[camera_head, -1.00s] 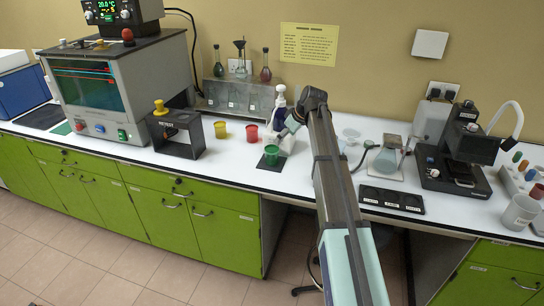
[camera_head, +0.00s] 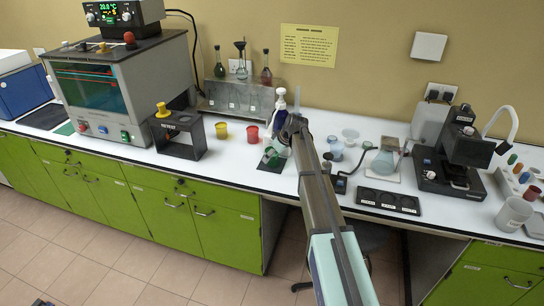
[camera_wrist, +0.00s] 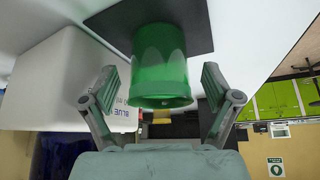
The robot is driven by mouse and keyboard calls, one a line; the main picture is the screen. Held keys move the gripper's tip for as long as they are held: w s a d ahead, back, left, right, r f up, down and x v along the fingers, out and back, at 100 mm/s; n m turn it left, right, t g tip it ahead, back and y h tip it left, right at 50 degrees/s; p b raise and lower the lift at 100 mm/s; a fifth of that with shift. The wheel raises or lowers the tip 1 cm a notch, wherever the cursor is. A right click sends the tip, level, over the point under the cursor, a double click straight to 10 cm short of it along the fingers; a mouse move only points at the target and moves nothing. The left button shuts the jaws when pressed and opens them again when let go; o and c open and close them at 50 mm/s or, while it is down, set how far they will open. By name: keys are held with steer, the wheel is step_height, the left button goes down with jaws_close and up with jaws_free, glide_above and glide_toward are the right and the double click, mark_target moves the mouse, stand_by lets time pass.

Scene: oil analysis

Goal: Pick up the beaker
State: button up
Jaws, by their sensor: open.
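The green beaker (camera_head: 270,159) stands on a small dark mat (camera_head: 271,167) near the front edge of the bench. My gripper (camera_head: 277,153) is at it and partly hides it in the head view. In the wrist view the green beaker (camera_wrist: 160,60) lies between the two spread fingers of my gripper (camera_wrist: 160,80). A gap shows between the beaker and each finger. The dark mat also shows behind it in the wrist view (camera_wrist: 200,22).
Yellow (camera_head: 221,130) and red (camera_head: 252,134) cups stand behind left. A white container marked BLUE (camera_wrist: 65,85) is beside the left finger. A black stand (camera_head: 179,134) is further left, and a flask (camera_head: 385,160) is right.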

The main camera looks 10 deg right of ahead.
steer(key=shift+w+a+f, duration=0.2)
steer(key=shift+w+f, duration=0.1)
steer(key=shift+f, duration=0.2)
steer(key=c, duration=1.4)
steer(key=shift+s, duration=0.1)
